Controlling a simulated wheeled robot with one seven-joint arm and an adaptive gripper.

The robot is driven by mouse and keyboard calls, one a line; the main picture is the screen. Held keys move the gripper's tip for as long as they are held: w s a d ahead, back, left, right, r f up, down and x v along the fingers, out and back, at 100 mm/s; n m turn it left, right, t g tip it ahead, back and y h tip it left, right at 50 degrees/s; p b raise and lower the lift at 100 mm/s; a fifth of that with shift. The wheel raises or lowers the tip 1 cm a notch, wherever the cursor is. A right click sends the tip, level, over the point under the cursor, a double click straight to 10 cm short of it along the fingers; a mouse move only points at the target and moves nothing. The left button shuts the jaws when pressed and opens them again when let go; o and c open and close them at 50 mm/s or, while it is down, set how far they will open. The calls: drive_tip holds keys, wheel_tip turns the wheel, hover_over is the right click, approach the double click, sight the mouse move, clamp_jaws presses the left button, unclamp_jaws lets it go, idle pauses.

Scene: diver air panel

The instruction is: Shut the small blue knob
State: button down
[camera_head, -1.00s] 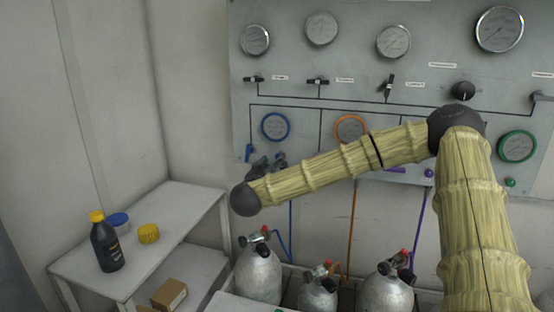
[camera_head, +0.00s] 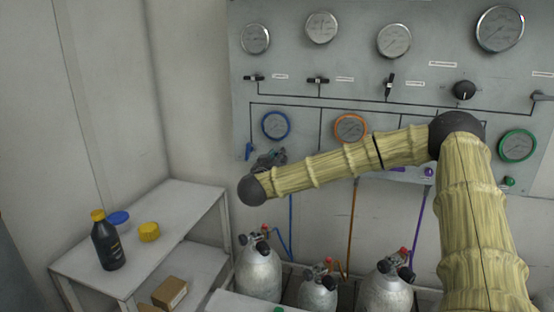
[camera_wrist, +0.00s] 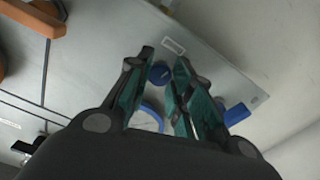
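The small blue knob (camera_wrist: 158,74) shows in the wrist view, on the grey panel (camera_wrist: 215,75) between my two fingers near their tips. My gripper (camera_wrist: 165,62) is open, with a gap between its green-padded fingers; I cannot tell whether either finger touches the knob. In the head view my gripper (camera_head: 272,157) is at the panel's lower left, just below the blue-ringed gauge (camera_head: 276,126), and the knob is hidden behind it. The blue ring also shows partly behind the fingers in the wrist view (camera_wrist: 153,108).
A blue lever (camera_head: 249,152) sits left of my gripper on the panel; it also shows in the wrist view (camera_wrist: 237,113). An orange-ringed gauge (camera_head: 351,128) is to the right. Gas cylinders (camera_head: 260,275) stand below. A white shelf (camera_head: 175,195) with a bottle is at left.

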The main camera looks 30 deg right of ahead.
drive_tip(key=shift+r+m+p, duration=0.15)
drive_tip(key=shift+m+p, duration=0.15)
drive_tip(key=shift+p, duration=0.1)
drive_tip(key=m+b, duration=0.9)
drive_tip(key=m, duration=0.1)
drive_tip(key=m+b, duration=0.9)
drive_tip(key=m, duration=0.2)
drive_tip(key=m+b, duration=0.9)
drive_tip(key=m, duration=0.1)
drive_tip(key=shift+f+m+b, duration=0.3)
drive_tip(key=shift+f, duration=0.1)
idle(0.4)
